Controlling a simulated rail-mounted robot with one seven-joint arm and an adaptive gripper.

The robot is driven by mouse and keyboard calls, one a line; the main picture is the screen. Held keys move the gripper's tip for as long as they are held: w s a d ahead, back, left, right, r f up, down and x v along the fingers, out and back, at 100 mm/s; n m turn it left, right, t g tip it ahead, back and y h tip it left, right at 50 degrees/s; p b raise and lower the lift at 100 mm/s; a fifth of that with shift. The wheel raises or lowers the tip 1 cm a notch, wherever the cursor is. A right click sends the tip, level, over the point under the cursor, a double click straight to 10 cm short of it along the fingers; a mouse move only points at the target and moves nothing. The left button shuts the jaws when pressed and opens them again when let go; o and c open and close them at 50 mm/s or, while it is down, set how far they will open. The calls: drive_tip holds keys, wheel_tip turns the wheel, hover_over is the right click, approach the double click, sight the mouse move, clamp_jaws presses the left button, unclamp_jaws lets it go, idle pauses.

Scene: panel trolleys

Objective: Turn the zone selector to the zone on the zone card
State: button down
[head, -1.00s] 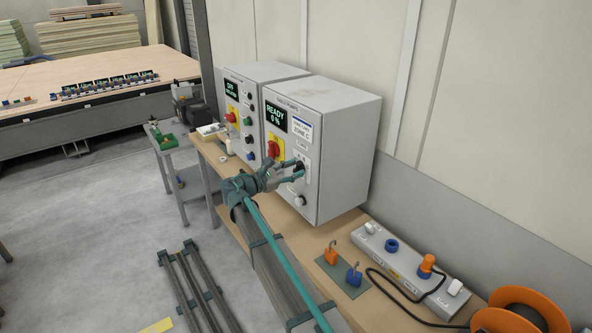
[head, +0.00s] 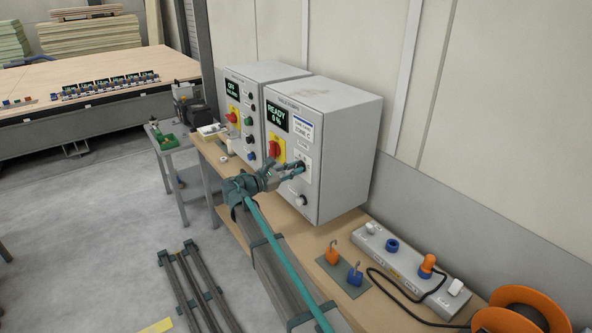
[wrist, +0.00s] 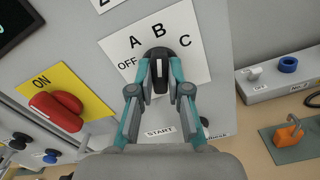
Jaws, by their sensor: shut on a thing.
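The zone selector (wrist: 159,58) is a black knob on a white plate (wrist: 198,68) marked OFF, A, B and C. Its bar stands about upright in the wrist view, in line with B; which end is the pointer is hard to tell. My gripper (wrist: 160,72) is shut on the knob, one teal finger on each side. In the head view my gripper (head: 299,169) reaches the front of the nearer grey cabinet (head: 337,150), and its fingers partly hide the selector. The zone card (head: 303,128), white with a blue band, sits above the selector and appears to read ZONE C.
A red switch on a yellow plate (wrist: 60,108) is left of the selector, and a START label (wrist: 160,132) lies below. A display (head: 276,117) reads READY 0 %. A second cabinet (head: 241,105) stands behind. Padlocks (head: 332,254) and a socket strip (head: 410,265) lie on the bench.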

drive_tip(key=shift+w+d+m+b, duration=0.1)
drive_tip(key=shift+w+m+b, duration=0.05)
drive_tip(key=shift+m+b, duration=0.65)
drive_tip(key=shift+w+d+m+b, duration=0.1)
drive_tip(key=shift+m+b, duration=0.4)
drive_tip(key=shift+b, duration=0.5)
drive_tip(key=shift+r+m+b, duration=0.2)
drive_tip(key=shift+m+b, duration=0.1)
drive_tip(key=shift+b, duration=0.05)
drive_tip(key=shift+f+m+b, duration=0.15)
drive_tip(key=shift+m+b, duration=1.35)
drive_tip(key=shift+b, duration=0.75)
drive_tip(key=shift+m+b, duration=0.8)
drive_tip(key=shift+b, duration=0.4)
drive_tip(key=shift+m+b, duration=0.9)
drive_tip(key=shift+b, duration=0.4)
